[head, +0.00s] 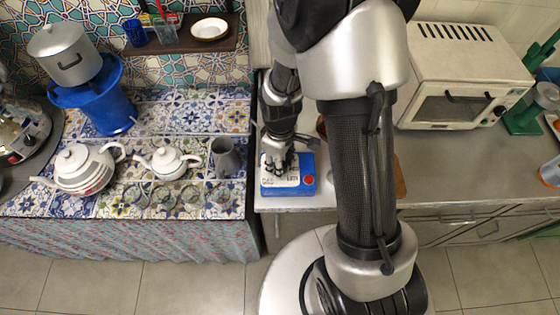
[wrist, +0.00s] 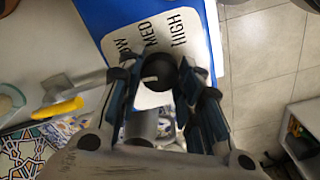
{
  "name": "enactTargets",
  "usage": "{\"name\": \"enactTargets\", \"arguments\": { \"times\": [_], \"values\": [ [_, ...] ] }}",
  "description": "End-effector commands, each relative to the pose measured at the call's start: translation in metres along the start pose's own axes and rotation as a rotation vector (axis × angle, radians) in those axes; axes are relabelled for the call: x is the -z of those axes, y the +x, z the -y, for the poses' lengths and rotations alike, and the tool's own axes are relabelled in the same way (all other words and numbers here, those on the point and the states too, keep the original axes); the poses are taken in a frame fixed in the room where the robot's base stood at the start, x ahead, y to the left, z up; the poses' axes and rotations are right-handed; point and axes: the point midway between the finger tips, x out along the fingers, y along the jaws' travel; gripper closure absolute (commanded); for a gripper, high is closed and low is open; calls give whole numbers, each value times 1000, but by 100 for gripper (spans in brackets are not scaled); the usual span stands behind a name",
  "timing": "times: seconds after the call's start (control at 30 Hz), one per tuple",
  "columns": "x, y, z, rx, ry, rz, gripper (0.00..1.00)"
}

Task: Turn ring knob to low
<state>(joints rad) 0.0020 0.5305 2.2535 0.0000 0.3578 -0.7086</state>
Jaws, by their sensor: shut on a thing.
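The blue burner unit (head: 303,162) stands on the counter in the middle of the head view, with a white panel and a red button on its front. In the wrist view its white label panel (wrist: 190,57) reads HIGH, MED and a partly covered word ending in OW. The round black ring knob (wrist: 160,70) sits by these labels, between my fingertips. A short white mark shows at its left side; I cannot tell exactly which label it matches. My gripper (head: 278,162) is shut on the knob, with a finger on either side (wrist: 163,90).
Left of the unit, a tiled table holds a large teapot (head: 85,168), a small teapot (head: 167,162), a grey mug (head: 225,157) and several glasses. A white toaster oven (head: 460,75) stands to the right. A yellow-handled tool (wrist: 62,108) lies nearby in the wrist view.

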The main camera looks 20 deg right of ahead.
Motion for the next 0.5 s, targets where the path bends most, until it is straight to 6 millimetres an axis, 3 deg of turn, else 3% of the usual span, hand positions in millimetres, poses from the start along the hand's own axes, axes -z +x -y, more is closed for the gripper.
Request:
{"name": "enactTargets", "arguments": {
  "times": [0.5],
  "values": [
    [0,0,0,0,419,0,91]
  ]
}}
